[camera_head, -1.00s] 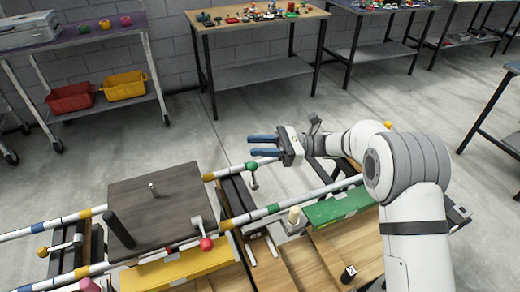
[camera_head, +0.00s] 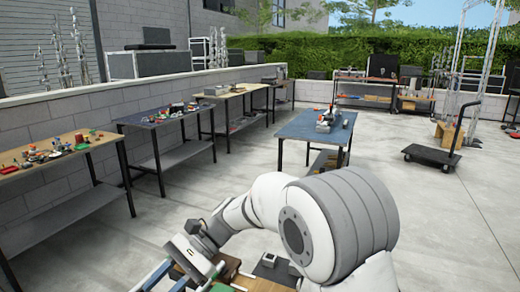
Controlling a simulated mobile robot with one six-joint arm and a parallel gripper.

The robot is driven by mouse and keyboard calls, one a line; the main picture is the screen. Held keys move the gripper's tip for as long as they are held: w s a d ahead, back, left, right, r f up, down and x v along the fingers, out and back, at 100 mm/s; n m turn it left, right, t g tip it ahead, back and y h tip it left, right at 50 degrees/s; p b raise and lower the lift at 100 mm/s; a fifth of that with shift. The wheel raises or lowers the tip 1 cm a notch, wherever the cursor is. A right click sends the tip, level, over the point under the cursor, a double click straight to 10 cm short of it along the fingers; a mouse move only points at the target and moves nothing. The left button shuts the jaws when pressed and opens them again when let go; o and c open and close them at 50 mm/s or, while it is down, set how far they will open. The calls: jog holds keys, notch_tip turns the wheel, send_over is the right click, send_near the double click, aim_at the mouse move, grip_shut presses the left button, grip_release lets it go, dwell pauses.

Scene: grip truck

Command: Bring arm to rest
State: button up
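My white arm (camera_head: 270,205) with grey joint bands reaches into the picture from the bottom right and bends over to the left. My gripper (camera_head: 172,280) is at its end, low at the bottom edge of the picture. Its blue fingers point down and left, spread apart, with nothing seen between them. Their tips are partly cut off by the picture's edge. Part of a wooden deck with dark fittings shows below and right of the gripper, mostly hidden by the arm.
A wooden-topped table (camera_head: 20,180) with small parts and a dark-topped table (camera_head: 140,121) line the wall at left. A blue-topped table (camera_head: 300,125) stands ahead. A platform trolley (camera_head: 432,155) stands at right. The concrete floor (camera_head: 440,225) between is clear.

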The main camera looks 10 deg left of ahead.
jog(key=s+d+r+n+t+h+p, duration=0.1)
jog(key=d+t+h, duration=0.3)
jog(key=d, duration=1.6)
jog(key=s+d+r+n+t+h+p, duration=0.2)
jog(key=d+t, duration=0.6)
jog(key=d, duration=1.2)
jog(key=shift+s+r+n+t+h+p, duration=0.3)
jog(key=shift+s+n+h+p, duration=0.2)
jog(key=shift+s+h+p, duration=0.45)
